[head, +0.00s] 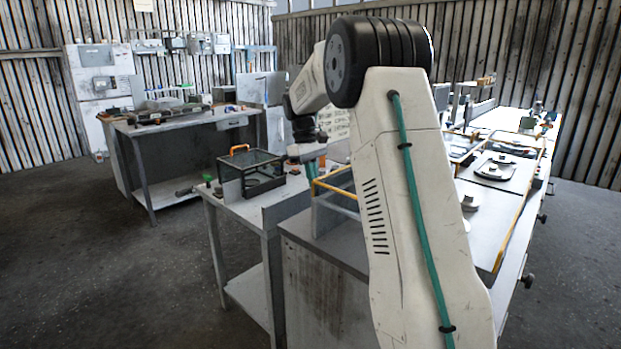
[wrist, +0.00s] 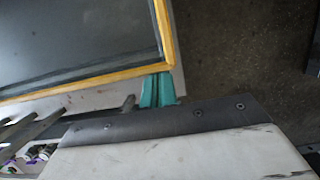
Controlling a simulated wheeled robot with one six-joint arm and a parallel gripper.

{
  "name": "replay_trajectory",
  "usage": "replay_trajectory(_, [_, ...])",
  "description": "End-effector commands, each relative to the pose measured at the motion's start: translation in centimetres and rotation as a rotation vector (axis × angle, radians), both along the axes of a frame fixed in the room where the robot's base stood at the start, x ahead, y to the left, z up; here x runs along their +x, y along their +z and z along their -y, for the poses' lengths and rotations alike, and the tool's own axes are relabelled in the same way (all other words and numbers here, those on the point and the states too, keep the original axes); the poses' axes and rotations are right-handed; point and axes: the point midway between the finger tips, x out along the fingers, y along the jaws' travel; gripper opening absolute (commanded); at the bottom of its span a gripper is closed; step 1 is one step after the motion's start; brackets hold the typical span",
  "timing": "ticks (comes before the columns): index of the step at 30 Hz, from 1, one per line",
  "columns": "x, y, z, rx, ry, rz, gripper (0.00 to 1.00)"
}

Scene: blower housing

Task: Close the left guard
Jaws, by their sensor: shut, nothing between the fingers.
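A yellow-edged guard panel (head: 335,178) stands at the left end of the long bench in the head view, partly hidden behind my arm. In the wrist view, a yellow-edged panel with a dark clear pane (wrist: 80,45) fills the upper left; I take it for the left guard. My gripper's teal fingers (wrist: 158,90) are shut and empty, just beyond the panel's lower right corner. I cannot tell whether they touch it. In the head view my gripper (head: 311,172) hangs beside the guard's left side. The guard's hinge and exact angle are hard to make out.
A larger yellow frame (head: 520,205) lies along the bench's right side. A clear box with an orange handle (head: 250,172) stands on the lower table left of my gripper. In the wrist view, a dark bolted strip (wrist: 160,122) runs below my fingers. Open floor (head: 120,270) lies left.

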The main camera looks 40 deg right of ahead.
Motion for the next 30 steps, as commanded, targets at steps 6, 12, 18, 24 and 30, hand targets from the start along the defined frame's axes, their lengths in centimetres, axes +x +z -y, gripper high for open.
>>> replay_trajectory(6, [-4.1,0.1,0.6,0.0,-0.003,-0.001,0.0])
replay_trajectory(12, [-10.3,0.1,1.4,0.0,-0.004,-0.001,0.0])
replay_trajectory(18, [-16.3,0.1,2.3,0.0,-0.004,0.0,0.0])
replay_trajectory(24, [-21.1,0.0,2.9,-0.001,-0.003,0.0,0.0])
replay_trajectory(30, [-23.9,0.0,3.3,-0.001,-0.002,-0.001,0.0])
